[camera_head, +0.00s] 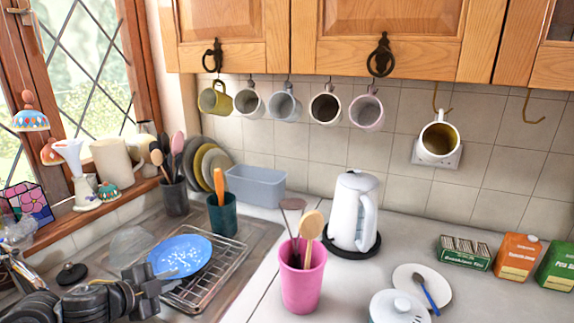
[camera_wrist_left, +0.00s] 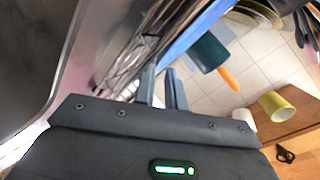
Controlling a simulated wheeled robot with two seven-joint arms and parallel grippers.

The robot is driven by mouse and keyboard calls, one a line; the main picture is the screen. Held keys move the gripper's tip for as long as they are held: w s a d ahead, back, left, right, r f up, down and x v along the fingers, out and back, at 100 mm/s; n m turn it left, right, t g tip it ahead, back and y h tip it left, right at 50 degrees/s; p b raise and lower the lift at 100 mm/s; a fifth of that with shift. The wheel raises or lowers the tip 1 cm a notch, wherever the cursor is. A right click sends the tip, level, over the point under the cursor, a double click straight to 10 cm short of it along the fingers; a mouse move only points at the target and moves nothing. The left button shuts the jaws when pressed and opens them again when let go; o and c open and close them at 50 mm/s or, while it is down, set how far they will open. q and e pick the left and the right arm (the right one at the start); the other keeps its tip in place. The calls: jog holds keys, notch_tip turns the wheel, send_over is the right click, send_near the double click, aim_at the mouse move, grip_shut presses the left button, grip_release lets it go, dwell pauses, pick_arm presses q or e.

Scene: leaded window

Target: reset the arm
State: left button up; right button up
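My left arm comes in at the lower left of the head view. Its dark gripper (camera_head: 158,285) is beside the lower left edge of a blue plate with white specks (camera_head: 182,256). The plate leans on a wire dish rack (camera_head: 212,272). In the left wrist view the two fingers (camera_wrist_left: 162,88) stand apart with a gap between them. The plate's blue edge (camera_wrist_left: 195,30) runs just beyond the fingertips; I cannot tell whether it touches them. My right gripper is not in view.
A teal pot with an orange-handled tool (camera_head: 222,214) stands behind the rack. A pink utensil cup (camera_head: 303,280) and white kettle (camera_head: 352,212) stand to the right. Mugs hang under wooden cabinets (camera_head: 400,30). A window sill holds ornaments at left.

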pick_arm(q)
jog(key=shift+x, duration=1.1)
